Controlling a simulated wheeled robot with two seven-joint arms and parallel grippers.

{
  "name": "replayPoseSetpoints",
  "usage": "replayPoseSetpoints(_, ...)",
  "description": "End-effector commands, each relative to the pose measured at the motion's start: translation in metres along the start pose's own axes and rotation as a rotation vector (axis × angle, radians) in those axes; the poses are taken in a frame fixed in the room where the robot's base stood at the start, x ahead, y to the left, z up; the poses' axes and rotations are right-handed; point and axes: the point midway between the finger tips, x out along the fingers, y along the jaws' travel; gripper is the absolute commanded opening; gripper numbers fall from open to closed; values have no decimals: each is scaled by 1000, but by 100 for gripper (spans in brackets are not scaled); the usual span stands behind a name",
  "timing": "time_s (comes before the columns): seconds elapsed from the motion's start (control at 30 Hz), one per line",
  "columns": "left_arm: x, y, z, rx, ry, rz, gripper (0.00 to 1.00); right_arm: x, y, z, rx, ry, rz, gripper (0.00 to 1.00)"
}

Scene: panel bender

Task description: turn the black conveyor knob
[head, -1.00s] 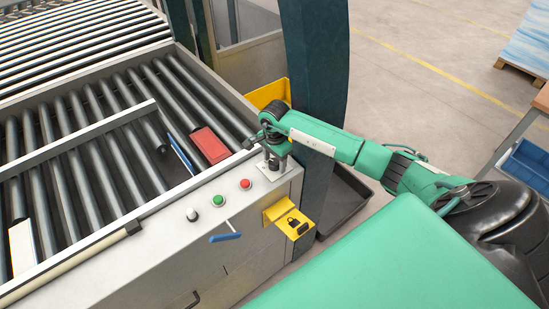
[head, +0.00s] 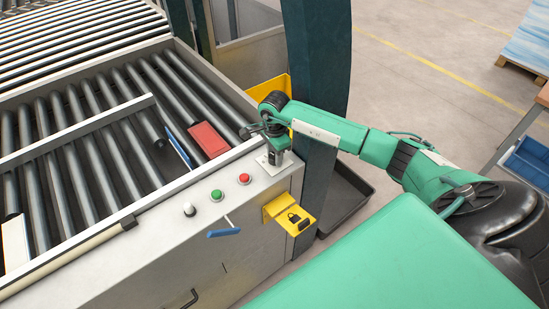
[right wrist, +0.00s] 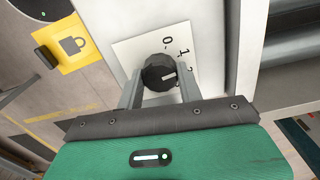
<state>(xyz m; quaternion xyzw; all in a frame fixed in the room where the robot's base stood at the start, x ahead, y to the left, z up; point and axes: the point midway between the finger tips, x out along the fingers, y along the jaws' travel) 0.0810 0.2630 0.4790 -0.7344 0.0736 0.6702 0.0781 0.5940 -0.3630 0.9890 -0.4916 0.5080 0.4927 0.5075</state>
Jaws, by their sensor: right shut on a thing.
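The black conveyor knob (right wrist: 159,72) sits on a white dial plate (right wrist: 128,50) marked 0, 1 and 2. The white line on the knob points to the right, roughly toward the 2. My right gripper (right wrist: 160,80) is shut on the knob, with one finger on each side of it. In the head view my right gripper (head: 273,157) points down at the corner of the grey panel; it hides the knob there, and part of the plate shows around it. My left gripper is not in view.
White, green (head: 217,195) and red (head: 244,178) buttons and a blue-handled lever (head: 224,232) are left of the gripper. A yellow padlock bracket (head: 284,211) juts out nearby. A red block (head: 208,140) lies on the rollers. A dark green post (head: 317,60) stands close behind my wrist.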

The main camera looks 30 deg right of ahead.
Motion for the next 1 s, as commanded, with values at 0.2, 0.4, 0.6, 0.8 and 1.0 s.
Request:
replayPoseSetpoints(0.2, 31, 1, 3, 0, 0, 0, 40, 4, -1, -1, 195, 2, -3, 14)
replayPoseSetpoints(0.4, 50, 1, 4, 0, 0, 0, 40, 4, -1, -1, 385, 1, -5, 14)
replayPoseSetpoints(0.6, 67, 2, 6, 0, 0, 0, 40, 3, -1, -1, 577, 1, -4, 14)
replayPoseSetpoints(0.8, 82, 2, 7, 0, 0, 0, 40, 2, -1, 0, 765, -1, -5, 14)
replayPoseSetpoints(1.0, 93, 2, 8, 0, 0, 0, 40, 2, -1, -1, 938, -1, -3, 14)
